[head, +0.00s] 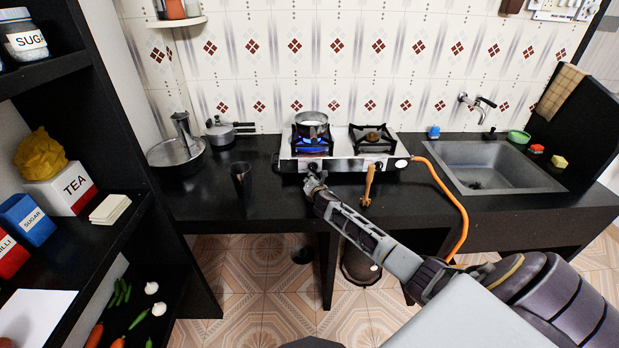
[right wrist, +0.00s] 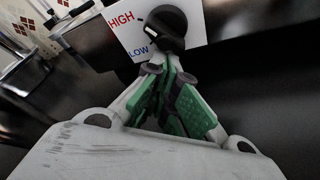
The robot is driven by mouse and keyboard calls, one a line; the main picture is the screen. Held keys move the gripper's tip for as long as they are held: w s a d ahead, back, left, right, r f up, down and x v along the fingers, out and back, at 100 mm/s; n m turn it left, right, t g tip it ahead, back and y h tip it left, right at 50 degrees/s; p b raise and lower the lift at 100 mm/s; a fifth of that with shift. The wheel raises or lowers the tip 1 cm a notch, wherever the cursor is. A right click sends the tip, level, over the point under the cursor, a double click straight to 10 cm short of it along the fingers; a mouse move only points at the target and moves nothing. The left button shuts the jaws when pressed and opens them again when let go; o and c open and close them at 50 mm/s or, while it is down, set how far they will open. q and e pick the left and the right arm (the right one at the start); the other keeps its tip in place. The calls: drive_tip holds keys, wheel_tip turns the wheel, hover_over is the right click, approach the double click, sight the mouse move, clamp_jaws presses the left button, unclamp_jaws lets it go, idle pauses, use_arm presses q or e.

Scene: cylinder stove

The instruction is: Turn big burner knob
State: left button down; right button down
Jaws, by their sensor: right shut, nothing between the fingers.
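The stove (head: 345,163) stands on the black counter against the tiled wall. A steel pot (head: 312,121) sits on its left burner (head: 312,140), where a blue flame shows. The black burner knob (right wrist: 166,26) is near the top of the right wrist view, beside a white plate (right wrist: 128,30) marked HIGH in red and LOW in blue. My right gripper (head: 312,182) is at the stove front below the left burner. Its green-padded fingers (right wrist: 166,66) are together and empty, with tips just below the knob; I cannot tell whether they touch it. My left gripper is not in view.
Pans (head: 178,155) are at the left. An orange hose (head: 455,200) runs down from the stove's right side, beside the sink (head: 495,168). A stocked shelf (head: 120,225) fills the left.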

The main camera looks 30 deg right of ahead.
drive_tip(key=shift+d+r+n, duration=0.1)
drive_tip(key=shift+r+n, duration=0.15)
drive_tip(key=shift+n, duration=0.15)
drive_tip(key=n+p, duration=0.1)
drive_tip(key=g+p, duration=0.1)
drive_tip(key=p, duration=0.1)
drive_tip(key=shift+s+d+f+n+h, duration=0.1)
drive_tip(key=shift+d+n+h, duration=0.1)
drive_tip(key=shift+n+h, duration=0.2)
drive_tip(key=shift+d+p, duration=0.1)
drive_tip(key=shift+p, duration=0.5)
drive_tip(key=shift+s+f+n, duration=0.1)
drive_tip(key=shift+f+n, duration=0.05)
drive_tip(key=shift+n, duration=0.15)
use_arm(q)
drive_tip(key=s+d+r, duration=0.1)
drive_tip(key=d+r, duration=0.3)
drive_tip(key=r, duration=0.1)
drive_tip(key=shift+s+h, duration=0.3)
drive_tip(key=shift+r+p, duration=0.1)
drive_tip(key=shift+p, duration=0.25)
